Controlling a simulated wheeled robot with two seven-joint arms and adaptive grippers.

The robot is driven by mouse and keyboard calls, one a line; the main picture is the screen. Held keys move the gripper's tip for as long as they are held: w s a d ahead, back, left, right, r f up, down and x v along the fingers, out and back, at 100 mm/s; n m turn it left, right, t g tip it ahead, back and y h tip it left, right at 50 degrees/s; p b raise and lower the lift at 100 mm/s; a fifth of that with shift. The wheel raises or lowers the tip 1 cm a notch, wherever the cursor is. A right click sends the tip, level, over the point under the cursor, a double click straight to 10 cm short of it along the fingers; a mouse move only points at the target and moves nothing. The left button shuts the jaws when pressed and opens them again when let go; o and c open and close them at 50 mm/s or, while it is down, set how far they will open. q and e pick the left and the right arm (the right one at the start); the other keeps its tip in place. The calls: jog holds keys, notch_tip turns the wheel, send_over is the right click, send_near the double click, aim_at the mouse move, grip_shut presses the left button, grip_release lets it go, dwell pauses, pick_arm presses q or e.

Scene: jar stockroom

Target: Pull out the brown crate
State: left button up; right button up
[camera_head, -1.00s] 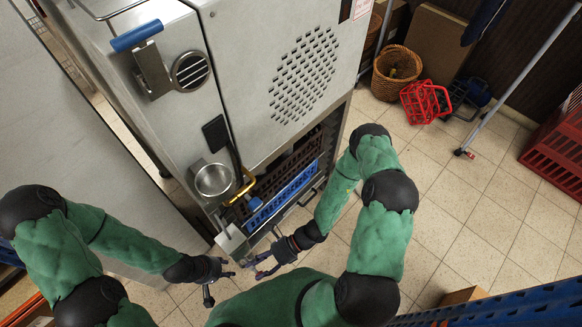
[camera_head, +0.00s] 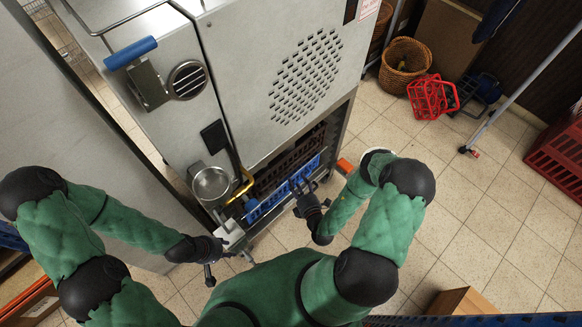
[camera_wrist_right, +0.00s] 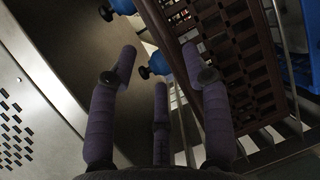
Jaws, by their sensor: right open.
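The brown crate (camera_head: 292,160) sits low inside the open bottom of the grey machine, behind a blue crate (camera_head: 284,190); much of it is hidden. In the right wrist view the brown slatted crate (camera_wrist_right: 243,68) fills the upper right, close to the fingers. My right gripper (camera_head: 304,189) is at the blue crate's right end, in front of the opening. In its wrist view the fingers of this right gripper (camera_wrist_right: 160,70) are spread, with nothing held; contact with the crate is unclear. My left gripper (camera_head: 222,267) is empty, fingers apart, below the machine's lower left corner.
The grey machine (camera_head: 290,75) stands over the opening, with a metal cup (camera_head: 210,184) and yellow handle (camera_head: 243,183) beside it. An orange object (camera_head: 344,166) lies near my right arm. A wicker basket (camera_head: 402,66) and red basket (camera_head: 432,97) stand behind.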

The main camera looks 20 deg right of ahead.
aim_at(290, 167)
jog(key=w, duration=0.2)
jog(key=w+f+b, duration=0.1)
jog(key=w, duration=0.5)
jog(key=shift+w+d+f+b, duration=0.25)
jog(key=shift+b, duration=0.05)
grip_shut()
